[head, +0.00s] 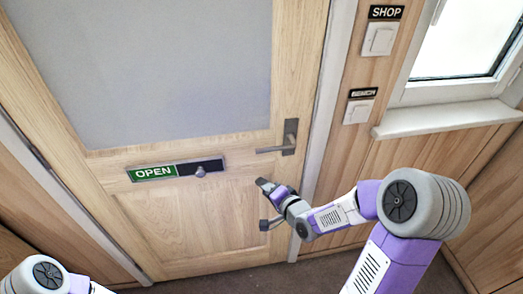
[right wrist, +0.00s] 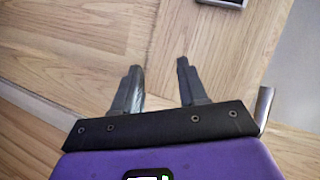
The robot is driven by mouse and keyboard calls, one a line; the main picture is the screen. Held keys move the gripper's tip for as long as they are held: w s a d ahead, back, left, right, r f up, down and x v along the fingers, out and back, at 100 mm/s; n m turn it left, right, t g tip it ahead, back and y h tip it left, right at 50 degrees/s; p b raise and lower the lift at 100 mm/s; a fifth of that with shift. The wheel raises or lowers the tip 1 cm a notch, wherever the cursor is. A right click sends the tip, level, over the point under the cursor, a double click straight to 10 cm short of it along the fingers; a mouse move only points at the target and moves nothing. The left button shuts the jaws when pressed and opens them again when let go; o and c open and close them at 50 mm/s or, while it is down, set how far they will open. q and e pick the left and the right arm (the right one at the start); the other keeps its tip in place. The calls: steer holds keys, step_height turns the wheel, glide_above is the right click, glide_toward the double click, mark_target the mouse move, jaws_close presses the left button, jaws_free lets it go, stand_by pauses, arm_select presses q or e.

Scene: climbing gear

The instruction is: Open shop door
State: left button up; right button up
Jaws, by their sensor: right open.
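The shop door (head: 200,225) is light wood with a large frosted pane, and it looks shut in its frame. Its metal lever handle (head: 275,149) sits on a plate near the door's right edge and lies level. My right gripper (head: 265,185) is below and slightly left of the handle, close to the door and apart from the handle. In the right wrist view its two dark fingers (right wrist: 160,85) stand apart with nothing between them, against bare wood. A slim metal piece (right wrist: 265,105) shows beside the gripper; I cannot tell what it is. My left gripper is out of view.
A green OPEN sign (head: 155,173) with a slider and knob is on the door, left of the handle. Right of the frame are a switch (head: 379,40) under a SHOP label and another switch (head: 358,111). A window sill (head: 440,118) juts out at right.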

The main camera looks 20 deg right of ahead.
mark_target(264, 149)
steer(key=r+t, duration=0.1)
steer(key=r, duration=0.3)
steer(key=d+r+m+t, duration=0.1)
steer(key=r, duration=0.3)
steer(key=s+d+r+t, duration=0.1)
steer(key=r+t, duration=0.1)
steer(key=r, duration=0.2)
steer(key=shift+d+r+m, duration=0.1)
steer(key=shift+r+m, duration=0.1)
steer(key=shift+m, duration=0.1)
steer(key=w+p, duration=0.2)
steer(key=p, duration=0.5)
steer(key=w, duration=0.2)
steer(key=w+b, duration=0.1)
steer(key=w, duration=0.1)
steer(key=shift+a+f, duration=0.15)
steer(key=shift+a, duration=0.25)
steer(key=shift+w, duration=0.55)
jaws_close()
